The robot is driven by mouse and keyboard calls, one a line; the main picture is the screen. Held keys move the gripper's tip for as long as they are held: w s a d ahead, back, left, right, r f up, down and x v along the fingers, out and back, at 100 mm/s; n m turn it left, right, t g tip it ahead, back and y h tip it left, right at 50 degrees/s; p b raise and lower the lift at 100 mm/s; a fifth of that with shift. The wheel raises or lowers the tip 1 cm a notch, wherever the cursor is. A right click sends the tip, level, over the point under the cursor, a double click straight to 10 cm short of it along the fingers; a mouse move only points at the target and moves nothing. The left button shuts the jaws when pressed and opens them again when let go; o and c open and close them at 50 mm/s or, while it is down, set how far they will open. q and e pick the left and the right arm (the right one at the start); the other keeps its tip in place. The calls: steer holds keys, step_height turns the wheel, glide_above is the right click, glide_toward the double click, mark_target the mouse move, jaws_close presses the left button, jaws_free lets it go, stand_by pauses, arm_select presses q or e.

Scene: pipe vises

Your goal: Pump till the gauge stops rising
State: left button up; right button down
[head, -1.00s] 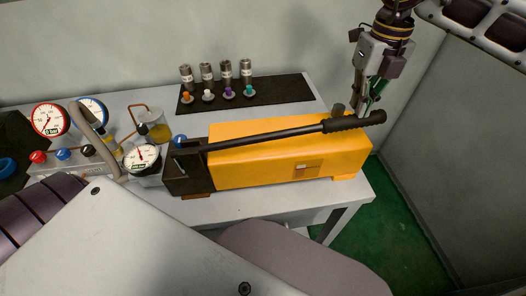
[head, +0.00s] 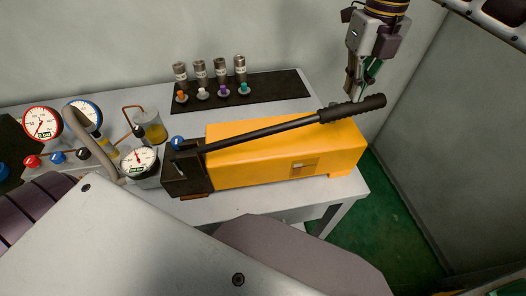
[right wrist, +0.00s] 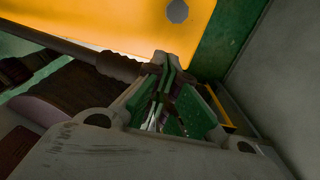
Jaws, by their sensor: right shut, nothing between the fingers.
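The yellow hand pump (head: 255,165) lies along the table with its black head at the left end. Its long black lever (head: 270,131) slopes up to the right and ends in a thick black grip (head: 352,107). A white dial gauge (head: 139,160) stands at the pump's head; its reading is too small to tell. My right gripper (head: 357,93) is shut and empty, pointing down just behind the grip. In the right wrist view its fingers (right wrist: 166,90) are close to the grip's end (right wrist: 122,68); I cannot tell whether they touch. My left gripper is not in view.
A red-rimmed gauge (head: 42,123) and a blue-rimmed gauge (head: 82,113) stand at the left above coloured knobs. A black mat (head: 270,92) behind the pump holds metal cylinders and coloured fittings. A wall stands close at the right.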

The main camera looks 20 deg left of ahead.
steer(key=r, duration=0.1)
steer(key=r+p, duration=0.1)
steer(key=r, duration=0.1)
steer(key=shift+s+d+r, duration=0.25)
steer(key=shift+s+r, duration=0.05)
steer(key=shift+s, duration=0.1)
steer(key=shift+s+d+r+p, duration=0.2)
steer(key=shift+r+p, duration=0.25)
steer(key=shift+r, duration=0.3)
steer(key=shift+s+d+r+p, duration=0.1)
steer(key=shift+s+r+p, duration=0.1)
steer(key=shift+r+p, duration=0.4)
steer(key=shift+r, duration=0.15)
step_height(320, 180, up, 5)
steer(key=p, duration=0.2)
steer(key=shift+p, duration=0.35)
steer(key=shift+a, duration=0.15)
